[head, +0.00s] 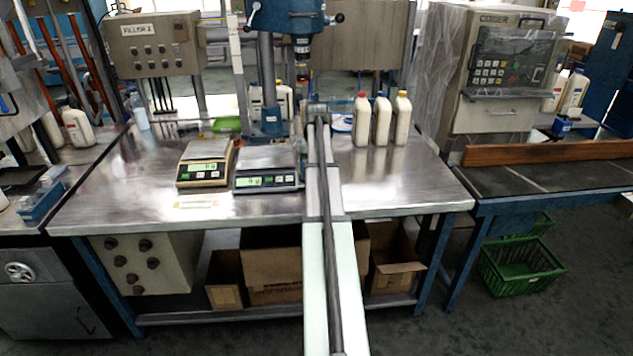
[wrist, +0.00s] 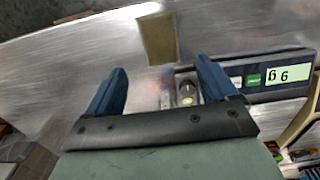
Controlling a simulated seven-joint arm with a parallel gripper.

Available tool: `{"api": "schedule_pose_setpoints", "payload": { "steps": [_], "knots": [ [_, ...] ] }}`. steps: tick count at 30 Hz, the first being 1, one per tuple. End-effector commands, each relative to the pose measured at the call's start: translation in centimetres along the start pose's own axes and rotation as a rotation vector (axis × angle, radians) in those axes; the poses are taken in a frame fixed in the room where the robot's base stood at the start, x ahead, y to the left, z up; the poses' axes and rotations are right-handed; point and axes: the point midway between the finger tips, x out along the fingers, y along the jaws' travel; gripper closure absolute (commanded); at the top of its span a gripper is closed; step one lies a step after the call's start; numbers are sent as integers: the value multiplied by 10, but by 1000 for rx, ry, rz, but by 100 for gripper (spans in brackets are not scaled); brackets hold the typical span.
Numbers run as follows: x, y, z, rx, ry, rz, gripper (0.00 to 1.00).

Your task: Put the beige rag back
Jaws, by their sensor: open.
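A flat beige, roughly rectangular patch that looks like the rag (wrist: 158,40) lies on the metal table (wrist: 60,62) in the wrist view. My gripper (wrist: 160,66) is open, its two blue fingers spread apart with nothing held between them. The rag lies beyond the fingertips, about in line with the gap, and apart from them. I cannot pick the rag out in the head view. There my arm reaches over the middle of the table and hides what is behind it; the fingers cannot be made out.
A scale (wrist: 283,76) is close to the right finger. In the head view, two scales (head: 204,164) (head: 268,180) stand left of my arm. Several white bottles (head: 382,120) stand to its right. A blue drill-like column (head: 267,85) rises behind. The table's right front is clear.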

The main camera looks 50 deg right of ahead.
Motion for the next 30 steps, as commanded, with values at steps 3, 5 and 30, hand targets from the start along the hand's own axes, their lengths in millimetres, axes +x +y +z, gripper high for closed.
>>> {"api": "schedule_pose_setpoints", "payload": {
  "steps": [3, 5, 30],
  "knots": [
    [-14, 0, -1, 0, 1, 0, 14],
    [-19, 0, 0, 0, 0, 0, 14],
    [-23, -121, -36, -227, 152, -108, 14]
  ]
}}
